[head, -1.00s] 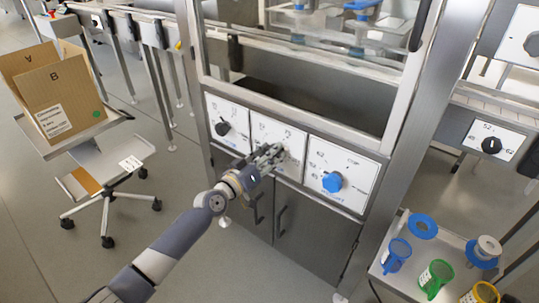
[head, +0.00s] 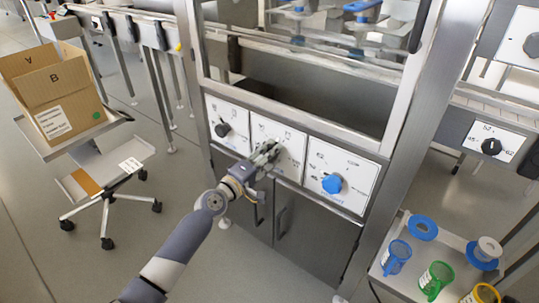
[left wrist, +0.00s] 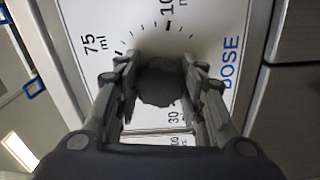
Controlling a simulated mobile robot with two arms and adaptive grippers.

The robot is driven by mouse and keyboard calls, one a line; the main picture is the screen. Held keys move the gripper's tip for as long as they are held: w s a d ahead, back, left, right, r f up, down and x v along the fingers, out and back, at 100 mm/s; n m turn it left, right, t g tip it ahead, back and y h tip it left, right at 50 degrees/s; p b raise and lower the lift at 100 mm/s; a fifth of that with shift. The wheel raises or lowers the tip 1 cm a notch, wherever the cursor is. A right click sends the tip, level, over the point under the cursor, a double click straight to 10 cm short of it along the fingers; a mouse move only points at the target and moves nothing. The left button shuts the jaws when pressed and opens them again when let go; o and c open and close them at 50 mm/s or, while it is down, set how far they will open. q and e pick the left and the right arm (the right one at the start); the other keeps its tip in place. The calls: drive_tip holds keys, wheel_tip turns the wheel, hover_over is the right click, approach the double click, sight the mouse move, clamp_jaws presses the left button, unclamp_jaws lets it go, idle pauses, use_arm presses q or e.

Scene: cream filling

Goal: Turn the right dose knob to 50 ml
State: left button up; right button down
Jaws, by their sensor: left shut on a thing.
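The dark round dose knob (left wrist: 160,82) sits on a white dial panel printed DOSE, with 75 ml and other marks around it. This is the middle (head: 291,148) of three white panels on the steel machine. My left gripper (head: 268,151) is at this panel. In the left wrist view its two fingers (left wrist: 160,92) are shut on opposite sides of the knob. The knob's pointer is hidden, so I cannot read its setting. My right gripper is not in view.
A black knob (head: 222,129) is on the left panel and a blue knob (head: 332,183) on the right panel. A cardboard box (head: 62,106) stands on a cart at left. A steel side table with coloured funnels (head: 397,256) is at lower right.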

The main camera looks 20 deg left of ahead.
use_arm(q)
drive_tip(key=shift+n, duration=1)
drive_tip(key=n+p, duration=0.1)
drive_tip(key=n, duration=0.1)
drive_tip(key=shift+n, duration=0.3)
drive_tip(key=n+p, duration=0.1)
drive_tip(key=n, duration=0.3)
drive_tip(key=shift+n+p, duration=0.5)
drive_tip(key=shift+n, duration=0.6)
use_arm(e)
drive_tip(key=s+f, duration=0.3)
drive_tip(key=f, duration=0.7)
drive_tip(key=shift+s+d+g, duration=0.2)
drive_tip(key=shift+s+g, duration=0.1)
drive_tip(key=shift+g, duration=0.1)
use_arm(q)
drive_tip(key=o, duration=1.1)
drive_tip(key=shift+s+a, duration=0.1)
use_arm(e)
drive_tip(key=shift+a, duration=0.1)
